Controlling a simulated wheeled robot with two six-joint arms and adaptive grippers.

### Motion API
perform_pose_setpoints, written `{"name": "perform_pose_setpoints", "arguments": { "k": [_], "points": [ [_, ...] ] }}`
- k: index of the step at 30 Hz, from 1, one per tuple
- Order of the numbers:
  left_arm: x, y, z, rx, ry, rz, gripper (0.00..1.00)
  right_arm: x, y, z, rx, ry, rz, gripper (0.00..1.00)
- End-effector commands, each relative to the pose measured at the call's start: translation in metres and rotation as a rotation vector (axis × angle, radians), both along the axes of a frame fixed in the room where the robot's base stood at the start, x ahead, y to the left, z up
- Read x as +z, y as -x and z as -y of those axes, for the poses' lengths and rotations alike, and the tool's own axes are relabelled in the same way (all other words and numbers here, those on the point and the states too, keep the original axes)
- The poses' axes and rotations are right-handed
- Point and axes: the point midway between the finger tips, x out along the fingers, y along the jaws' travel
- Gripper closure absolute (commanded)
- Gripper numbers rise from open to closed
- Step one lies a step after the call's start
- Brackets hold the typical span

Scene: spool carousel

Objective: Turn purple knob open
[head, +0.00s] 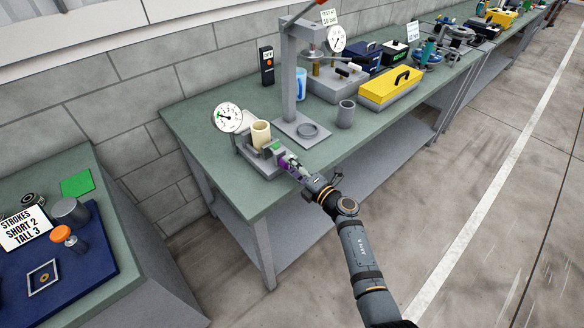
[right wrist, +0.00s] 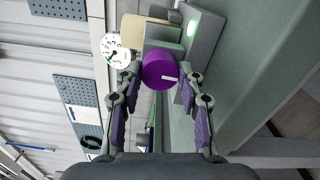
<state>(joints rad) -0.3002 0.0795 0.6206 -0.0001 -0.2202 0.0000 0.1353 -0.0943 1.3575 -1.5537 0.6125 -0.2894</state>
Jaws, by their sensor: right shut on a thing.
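The purple knob (right wrist: 159,71) is in the middle of the right wrist view, with a white mark pointing to the right there. It sits on the front of a grey fixture (head: 254,165) with a cream cylinder (head: 261,133) and a white dial gauge (head: 228,117). In the head view only a bit of the knob (head: 284,161) shows. My right gripper (head: 289,166) is at the fixture's front. In the right wrist view its fingers (right wrist: 160,82) stand on either side of the knob and are shut on it. My left gripper is not in view.
A grey press (head: 290,75) stands right of the fixture on the green bench (head: 195,115), with a grey cup (head: 346,114) and a yellow toolbox (head: 390,88) beyond. At lower left, another table holds a blue mat (head: 80,285). Open floor lies right of the bench.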

Motion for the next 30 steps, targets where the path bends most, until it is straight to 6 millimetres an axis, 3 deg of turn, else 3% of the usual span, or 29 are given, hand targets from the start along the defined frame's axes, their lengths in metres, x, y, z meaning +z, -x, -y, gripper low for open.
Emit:
{"name": "perform_pose_setpoints", "arguments": {
  "k": [20, 21, 25, 30],
  "points": [
    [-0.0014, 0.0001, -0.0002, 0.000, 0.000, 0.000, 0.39, -0.0009, 0.0004, -0.0002, 0.001, 0.049, 0.033, 0.93],
    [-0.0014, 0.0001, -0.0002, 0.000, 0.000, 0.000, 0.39, -0.0009, 0.0004, -0.0002, 0.001, 0.049, 0.033, 0.57],
    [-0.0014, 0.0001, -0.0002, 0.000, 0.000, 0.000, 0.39, -0.0008, 0.0003, -0.0001, 0.001, 0.048, 0.033, 0.40],
    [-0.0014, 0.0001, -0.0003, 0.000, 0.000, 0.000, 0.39, -0.0004, 0.0002, -0.0001, 0.000, 0.048, 0.033, 0.39]
  ]
}}
